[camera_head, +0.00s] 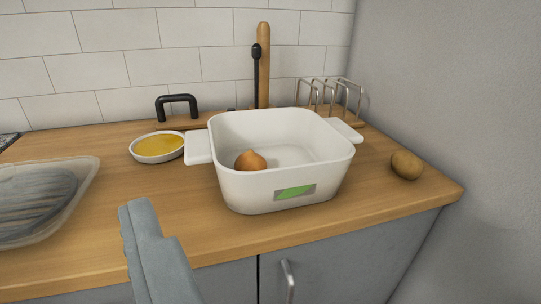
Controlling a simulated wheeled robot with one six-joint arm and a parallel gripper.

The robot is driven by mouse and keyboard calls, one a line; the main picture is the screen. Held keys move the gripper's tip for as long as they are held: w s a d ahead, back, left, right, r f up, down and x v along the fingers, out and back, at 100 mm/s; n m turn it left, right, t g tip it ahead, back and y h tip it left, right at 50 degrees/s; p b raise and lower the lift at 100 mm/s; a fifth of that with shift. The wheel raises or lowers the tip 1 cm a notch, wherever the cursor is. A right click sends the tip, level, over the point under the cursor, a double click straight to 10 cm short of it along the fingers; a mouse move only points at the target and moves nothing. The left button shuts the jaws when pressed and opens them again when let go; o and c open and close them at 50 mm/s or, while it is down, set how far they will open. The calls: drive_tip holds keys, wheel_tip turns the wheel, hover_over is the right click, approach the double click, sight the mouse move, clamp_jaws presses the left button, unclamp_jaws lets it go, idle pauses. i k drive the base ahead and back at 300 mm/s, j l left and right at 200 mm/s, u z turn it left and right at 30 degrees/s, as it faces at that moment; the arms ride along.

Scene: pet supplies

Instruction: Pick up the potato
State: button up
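The potato (406,165) is a brown, rounded lump lying on the wooden counter at the right, near its right end. It stands clear of the white pot beside it. A grey part of my gripper (152,256) shows at the lower left, in front of the counter's front edge. It is well to the left of the potato and nearer to the camera, with nothing seen in it. Its finger gap does not show clearly, so I cannot tell whether it is open or shut.
A white two-handled pot (240,190) stands mid-counter, holding an orange-brown, onion-like thing (250,161). A dish of yellow stuff (158,146) and a clear container (75,210) are to the left. A wire rack (335,92) stands behind. A grey wall (455,90) closes the right side.

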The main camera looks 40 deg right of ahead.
sight(406, 165)
drive_tip(key=z, duration=1.55)
